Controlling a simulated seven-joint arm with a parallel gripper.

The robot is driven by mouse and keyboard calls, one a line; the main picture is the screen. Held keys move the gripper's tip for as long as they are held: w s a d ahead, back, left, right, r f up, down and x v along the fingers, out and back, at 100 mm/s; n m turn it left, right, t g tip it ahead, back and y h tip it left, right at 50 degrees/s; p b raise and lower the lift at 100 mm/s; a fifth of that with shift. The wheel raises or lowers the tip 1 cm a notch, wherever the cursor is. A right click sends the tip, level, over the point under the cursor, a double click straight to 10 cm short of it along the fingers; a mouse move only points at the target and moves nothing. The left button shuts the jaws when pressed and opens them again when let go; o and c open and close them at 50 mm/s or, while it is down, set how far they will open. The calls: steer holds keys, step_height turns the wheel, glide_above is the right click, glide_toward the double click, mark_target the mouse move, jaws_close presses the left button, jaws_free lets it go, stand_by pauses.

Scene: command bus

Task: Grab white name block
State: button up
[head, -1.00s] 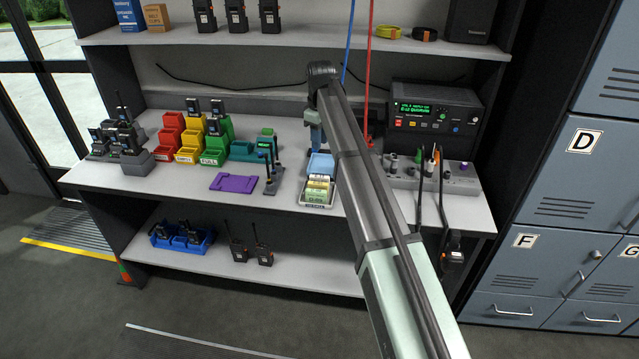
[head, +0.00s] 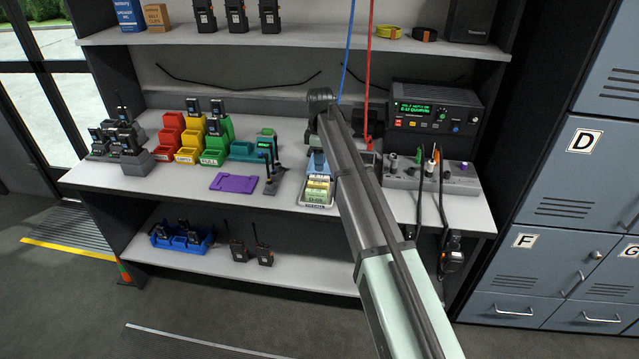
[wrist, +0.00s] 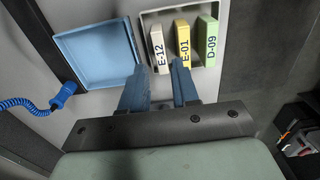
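The white name block (wrist: 158,45), marked E-12, stands at the left of a row of three in a small pale tray (wrist: 146,17) in the wrist view. Beside it are the yellow E-01 block (wrist: 182,42) and the green D-09 block (wrist: 207,40). My gripper (wrist: 158,66) is open and empty. Its two blue fingers point at the lower end of the white block, one to each side of it in the picture; whether they are level with it I cannot tell.
A blue open box or lid (wrist: 95,55) lies left of the tray, with a coiled blue cord (wrist: 30,104) beyond it. A control panel with knobs (head: 430,177) stands right of my arm. A purple plate (head: 233,183) and coloured bins (head: 187,155) are to the left.

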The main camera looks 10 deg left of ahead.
mark_target(319, 177)
steer(key=shift+a+f, duration=0.1)
steer(key=shift+f, duration=3.15)
jaws_close()
